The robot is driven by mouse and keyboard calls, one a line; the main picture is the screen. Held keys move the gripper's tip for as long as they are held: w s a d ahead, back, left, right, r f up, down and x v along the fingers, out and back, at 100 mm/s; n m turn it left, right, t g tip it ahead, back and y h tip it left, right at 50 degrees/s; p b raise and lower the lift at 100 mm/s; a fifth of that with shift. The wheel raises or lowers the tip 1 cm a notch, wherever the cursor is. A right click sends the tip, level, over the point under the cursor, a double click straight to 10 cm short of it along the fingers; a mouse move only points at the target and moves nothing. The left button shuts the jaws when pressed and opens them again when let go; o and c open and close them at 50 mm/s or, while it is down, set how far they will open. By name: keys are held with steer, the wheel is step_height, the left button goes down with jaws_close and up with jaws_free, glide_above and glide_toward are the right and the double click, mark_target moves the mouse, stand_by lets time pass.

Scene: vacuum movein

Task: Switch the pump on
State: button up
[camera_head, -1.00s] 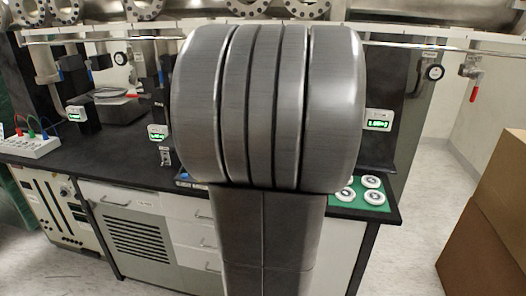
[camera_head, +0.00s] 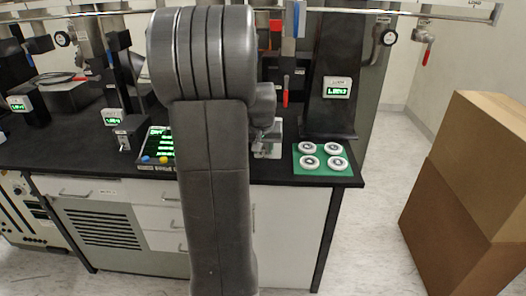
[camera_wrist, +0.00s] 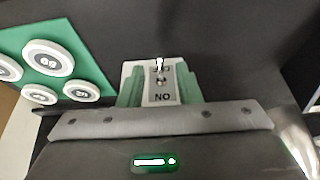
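A small pale switch box (camera_wrist: 160,93) with a metal toggle lever (camera_wrist: 158,66) shows in the wrist view, its lettering upside down, apparently "ON". My gripper (camera_wrist: 160,77) has its two green fingers apart, one on each side of the box in the picture. I cannot tell whether they touch it or how high they are above it. In the head view the pale box (camera_head: 274,147) stands on the black bench, partly hidden by my arm and wrist. The lever's position is not clear.
A green mat (camera_head: 299,171) with several white discs lies right of the box. A display post (camera_head: 337,88) stands behind it. A lit panel (camera_head: 158,147) and another small switch box (camera_head: 127,132) are left of my arm. Cardboard boxes (camera_head: 465,195) stand on the floor at right.

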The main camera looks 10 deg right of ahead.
steer(key=shift+w+f, duration=0.25)
steer(key=shift+f, duration=0.35)
jaws_close()
